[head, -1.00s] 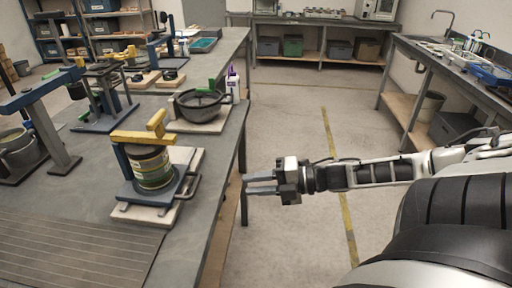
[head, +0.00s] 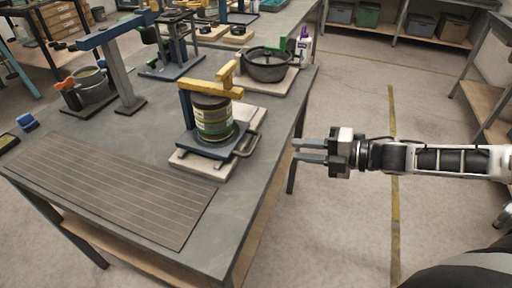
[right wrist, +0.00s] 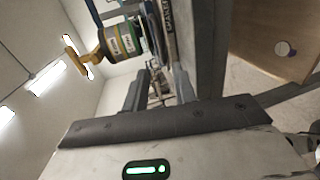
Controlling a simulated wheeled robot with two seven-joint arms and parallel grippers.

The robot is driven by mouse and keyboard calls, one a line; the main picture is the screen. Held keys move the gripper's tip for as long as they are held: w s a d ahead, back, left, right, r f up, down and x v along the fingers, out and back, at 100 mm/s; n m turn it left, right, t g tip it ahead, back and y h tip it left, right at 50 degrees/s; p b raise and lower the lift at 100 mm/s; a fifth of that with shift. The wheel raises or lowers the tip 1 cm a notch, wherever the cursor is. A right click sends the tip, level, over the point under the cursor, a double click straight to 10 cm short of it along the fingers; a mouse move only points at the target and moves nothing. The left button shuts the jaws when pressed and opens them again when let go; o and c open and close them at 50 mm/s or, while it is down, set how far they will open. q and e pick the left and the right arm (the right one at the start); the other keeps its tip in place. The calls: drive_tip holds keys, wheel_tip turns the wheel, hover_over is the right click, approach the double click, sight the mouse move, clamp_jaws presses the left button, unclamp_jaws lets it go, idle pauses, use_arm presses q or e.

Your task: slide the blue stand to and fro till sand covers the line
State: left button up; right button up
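The blue stand (head: 207,143) sits on a pale board (head: 190,162) near the right edge of the grey table. A banded jar (head: 213,120) stands on it under a yellow lever (head: 205,88). A grey loop handle (head: 246,147) sticks out on the stand's right side. My right gripper (head: 296,150) is open and empty, just off the table edge, apart from the handle, fingers pointing left. The right wrist view shows the jar (right wrist: 124,40) and yellow lever (right wrist: 84,56) sideways beyond the open fingers (right wrist: 153,80). I cannot make out sand or a line. My left gripper is out of view.
A ribbed mat (head: 110,188) covers the table's front left. A dark pot (head: 268,65) on a board and a white bottle (head: 303,48) stand behind the stand. A blue lever frame (head: 120,65) is at the back left. Open floor lies right of the table.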

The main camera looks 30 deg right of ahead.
sight(254, 144)
drive_tip(key=p+x, duration=0.1)
drive_tip(key=x, duration=1)
drive_tip(key=shift+w+a, duration=0.15)
drive_tip(key=shift+w, duration=0.15)
drive_tip(key=shift+w+a+f, duration=0.15)
drive_tip(key=shift+w+a, duration=0.05)
drive_tip(key=shift+w, duration=0.05)
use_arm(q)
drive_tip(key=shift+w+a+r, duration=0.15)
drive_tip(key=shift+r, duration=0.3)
use_arm(e)
drive_tip(key=shift+w+a+f, duration=0.1)
drive_tip(key=shift+w+a, duration=0.05)
drive_tip(key=shift+a, duration=0.05)
